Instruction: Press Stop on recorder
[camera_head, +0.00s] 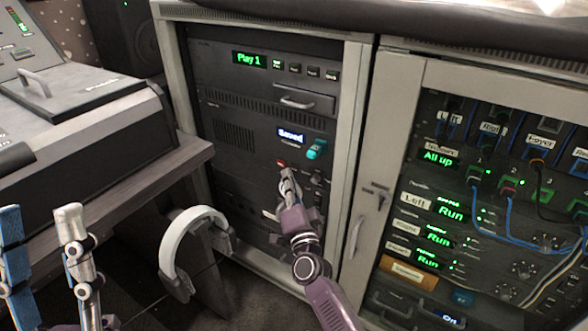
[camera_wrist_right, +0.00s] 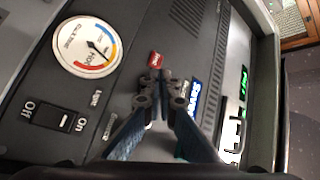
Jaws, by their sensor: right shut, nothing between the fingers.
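A rack (camera_head: 262,110) holds several dark panels. Its top panel has a green "Play 1" display (camera_head: 249,59) and a row of small buttons (camera_head: 305,71), whose labels are too small to read surely. A lower panel has a blue-white "Saved" display (camera_head: 291,135), and a red button (camera_head: 281,163) lies below it. My right gripper (camera_head: 287,174) is shut and empty just below the red button. In the wrist view its tips (camera_wrist_right: 160,76) are close beside the red button (camera_wrist_right: 156,59); contact cannot be told. My left gripper (camera_head: 42,218) is open at lower left, away from the rack.
The right wrist view shows a round gauge (camera_wrist_right: 87,47) and an Off/On switch (camera_wrist_right: 60,114). A cabled cabinet (camera_head: 398,110) stands at right. A desk (camera_head: 160,165) and white headband (camera_head: 190,225) are at left.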

